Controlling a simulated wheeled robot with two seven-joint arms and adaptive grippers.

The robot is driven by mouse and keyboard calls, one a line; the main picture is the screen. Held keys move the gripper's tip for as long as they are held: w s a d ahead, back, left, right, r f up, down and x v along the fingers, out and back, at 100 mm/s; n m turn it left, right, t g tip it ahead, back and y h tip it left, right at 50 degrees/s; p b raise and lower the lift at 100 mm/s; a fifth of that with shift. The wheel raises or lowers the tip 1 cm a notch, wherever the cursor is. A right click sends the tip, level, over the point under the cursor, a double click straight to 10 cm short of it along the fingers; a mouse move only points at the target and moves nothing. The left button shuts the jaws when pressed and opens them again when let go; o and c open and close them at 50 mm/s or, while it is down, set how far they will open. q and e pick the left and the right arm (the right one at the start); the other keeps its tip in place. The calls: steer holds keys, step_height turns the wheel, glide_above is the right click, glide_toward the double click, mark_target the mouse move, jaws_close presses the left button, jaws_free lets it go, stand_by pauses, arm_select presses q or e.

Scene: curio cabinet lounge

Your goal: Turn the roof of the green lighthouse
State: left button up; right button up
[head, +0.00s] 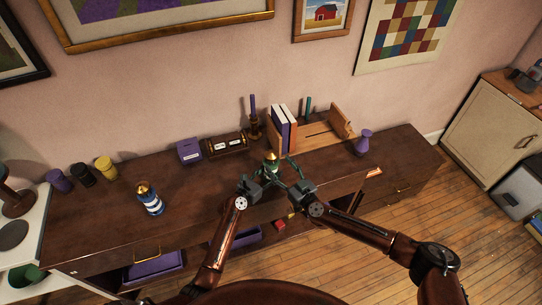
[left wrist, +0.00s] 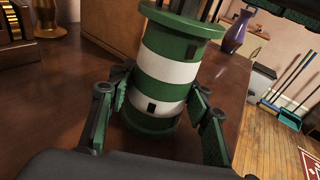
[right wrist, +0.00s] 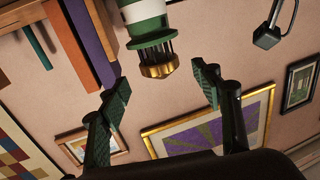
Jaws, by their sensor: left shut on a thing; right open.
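The green lighthouse (head: 271,164) stands on the dark wooden cabinet top. In the left wrist view its green and white striped tower (left wrist: 168,72) stands between the fingers of my left gripper (left wrist: 158,115), which is shut on its lower part. In the right wrist view its gold roof (right wrist: 158,70) shows above a dark railing. My right gripper (right wrist: 160,95) is open, its fingers on either side of the roof with gaps and not touching it. In the head view my left gripper (head: 250,186) and right gripper (head: 296,182) meet around the lighthouse and partly hide it.
A blue and white lighthouse (head: 149,198) stands to the left. Behind are a purple box (head: 189,151), a wooden counter box (head: 227,145), a purple candle holder (head: 253,120) and a wooden bookrack (head: 341,122). A purple vase (head: 363,142) stands right. The front left top is clear.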

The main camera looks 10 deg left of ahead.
mark_target(275, 160)
steer(key=x, duration=0.6)
steer(key=shift+w+a, duration=0.2)
steer(key=shift+a, duration=0.05)
steer(key=shift+c, duration=0.2)
steer(key=c, duration=1.1)
